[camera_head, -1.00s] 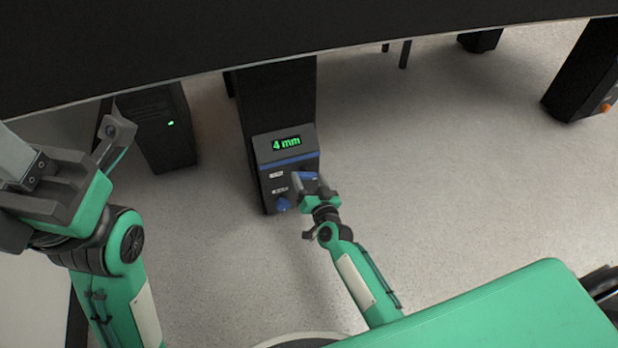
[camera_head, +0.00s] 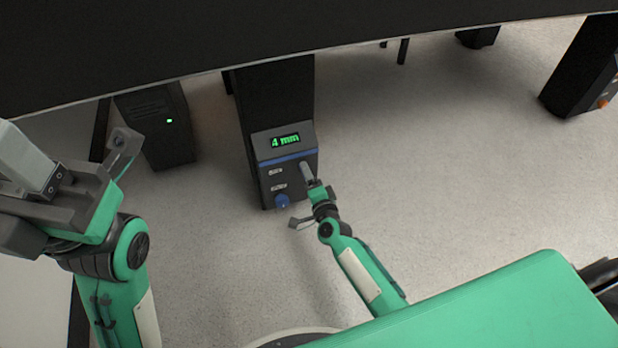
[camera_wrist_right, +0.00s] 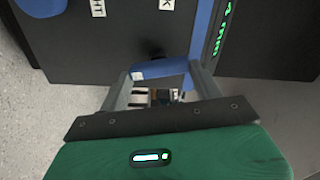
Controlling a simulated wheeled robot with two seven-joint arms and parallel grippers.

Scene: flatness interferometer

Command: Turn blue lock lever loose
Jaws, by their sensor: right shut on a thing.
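The pedestal's dark control box (camera_head: 263,180) stands below the black table, with a lit "4 mm" display (camera_head: 285,141). The blue lock lever (camera_wrist_right: 165,69) shows in the right wrist view, near the label ending in "K", between my right gripper's fingers (camera_wrist_right: 163,82). My right gripper (camera_head: 306,170) is shut on the lever at the right side of the box front and hides most of it in the head view. A round blue knob (camera_head: 282,201) is lower left on the box, clear of the gripper. My left gripper (camera_head: 72,160) is open and empty at the far left.
The black tabletop (camera_head: 300,40) overhangs the box. A dark cabinet with a green light (camera_head: 160,130) stands left of it. Another dark leg with an orange knob (camera_head: 602,103) is at the far right. The grey floor (camera_head: 450,160) between is clear.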

